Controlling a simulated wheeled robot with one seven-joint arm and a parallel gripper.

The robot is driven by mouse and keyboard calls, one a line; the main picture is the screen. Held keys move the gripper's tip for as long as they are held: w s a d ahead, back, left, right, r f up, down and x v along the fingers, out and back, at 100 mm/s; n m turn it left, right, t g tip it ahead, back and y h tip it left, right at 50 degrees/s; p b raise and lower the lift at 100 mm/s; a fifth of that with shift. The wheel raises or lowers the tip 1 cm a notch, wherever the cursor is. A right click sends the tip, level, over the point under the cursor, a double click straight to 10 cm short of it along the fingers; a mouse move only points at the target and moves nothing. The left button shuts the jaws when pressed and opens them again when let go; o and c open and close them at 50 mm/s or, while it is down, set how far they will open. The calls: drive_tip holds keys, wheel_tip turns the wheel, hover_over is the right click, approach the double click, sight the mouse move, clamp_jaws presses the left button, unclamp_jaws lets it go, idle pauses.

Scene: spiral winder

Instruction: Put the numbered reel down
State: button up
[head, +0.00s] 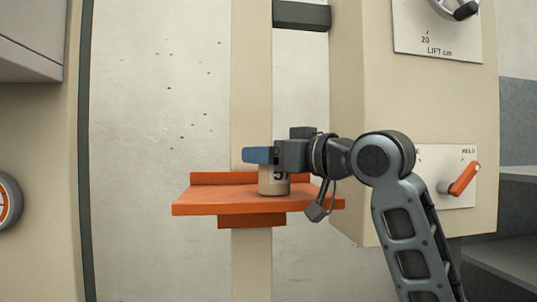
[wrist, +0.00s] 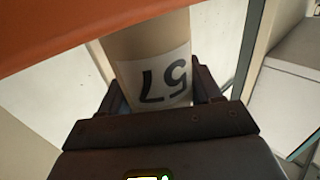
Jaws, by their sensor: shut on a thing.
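The numbered reel (head: 272,186) is a tan cylinder with a white label. It is upright over the orange shelf (head: 205,207), and its lower end appears to meet the shelf top. In the wrist view the reel (wrist: 140,45) sits between the two fingers, its label upside down and seeming to read 57. My gripper (head: 262,156) comes in level from the right and is shut on the reel's upper part, hiding its top in the head view. In the wrist view my gripper (wrist: 157,95) has one finger on each side of the reel.
The orange shelf has a raised back edge and sits on a beige upright (head: 252,262). A beige housing on the right carries a lift dial (head: 440,28) and an orange lever (head: 463,179) pointing up right, near "HELD". A dark block (head: 301,15) is above. The shelf's left part is clear.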

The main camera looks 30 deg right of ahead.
drive_tip(key=o, duration=1.1)
drive_tip(key=shift+f, duration=0.1)
drive_tip(key=shift+s, duration=0.1)
drive_tip(key=b+v, duration=0.2)
drive_tip(key=v, duration=1)
